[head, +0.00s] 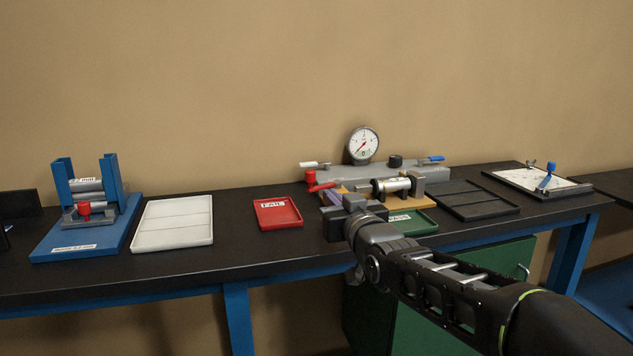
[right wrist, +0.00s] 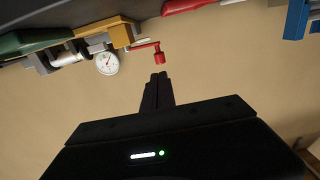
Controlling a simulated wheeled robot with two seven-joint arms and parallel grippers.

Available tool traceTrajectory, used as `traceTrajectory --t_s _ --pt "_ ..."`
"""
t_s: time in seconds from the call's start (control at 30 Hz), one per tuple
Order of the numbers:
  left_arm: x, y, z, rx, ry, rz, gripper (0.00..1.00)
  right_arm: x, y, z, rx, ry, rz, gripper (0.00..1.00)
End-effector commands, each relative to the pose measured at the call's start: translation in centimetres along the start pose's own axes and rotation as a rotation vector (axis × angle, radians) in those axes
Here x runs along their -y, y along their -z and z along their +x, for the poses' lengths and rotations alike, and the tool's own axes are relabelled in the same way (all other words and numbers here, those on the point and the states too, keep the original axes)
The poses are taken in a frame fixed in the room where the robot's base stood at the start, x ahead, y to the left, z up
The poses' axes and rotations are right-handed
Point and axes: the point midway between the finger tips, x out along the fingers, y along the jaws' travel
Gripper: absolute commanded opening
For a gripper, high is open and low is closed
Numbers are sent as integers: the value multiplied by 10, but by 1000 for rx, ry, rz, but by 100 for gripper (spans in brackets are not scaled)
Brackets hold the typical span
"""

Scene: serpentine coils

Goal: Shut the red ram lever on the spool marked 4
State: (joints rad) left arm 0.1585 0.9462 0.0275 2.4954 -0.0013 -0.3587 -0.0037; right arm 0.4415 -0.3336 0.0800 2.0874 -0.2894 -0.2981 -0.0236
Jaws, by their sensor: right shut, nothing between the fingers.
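I cannot read a number 4 on the cylinder. In the right wrist view, which is upside down, the lever's knob (right wrist: 158,56) appears just beyond my fingertips, with a small gap in the picture. My right gripper (right wrist: 159,77) is shut and empty. In the head view my right gripper (head: 340,212) is in front of the yellow block and hides part of it. My left gripper is not in view.
A grey manifold (head: 350,174) with a gauge (head: 363,145), white lever (head: 315,164) and blue lever (head: 435,159) stands behind. A red FAIL tray (head: 278,213), green tray (head: 415,224), black tray (head: 473,200) and white tray (head: 172,222) lie around. A blue stand (head: 88,235) is at left.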

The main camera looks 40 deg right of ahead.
Motion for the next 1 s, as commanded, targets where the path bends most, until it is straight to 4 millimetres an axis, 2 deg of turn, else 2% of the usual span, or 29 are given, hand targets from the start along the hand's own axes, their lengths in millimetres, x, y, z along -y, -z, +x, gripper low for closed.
traceTrajectory --t_s 0.3,0.5,0.67,1.0 --pt "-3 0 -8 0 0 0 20 0 -1 65 2 0 3 0" --pt "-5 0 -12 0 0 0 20 0 0 92 1 1 0 0" --pt "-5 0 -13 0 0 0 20 0 0 101 1 0 0 0" --pt "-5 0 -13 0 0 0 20 1 0 102 0 1 0 0"
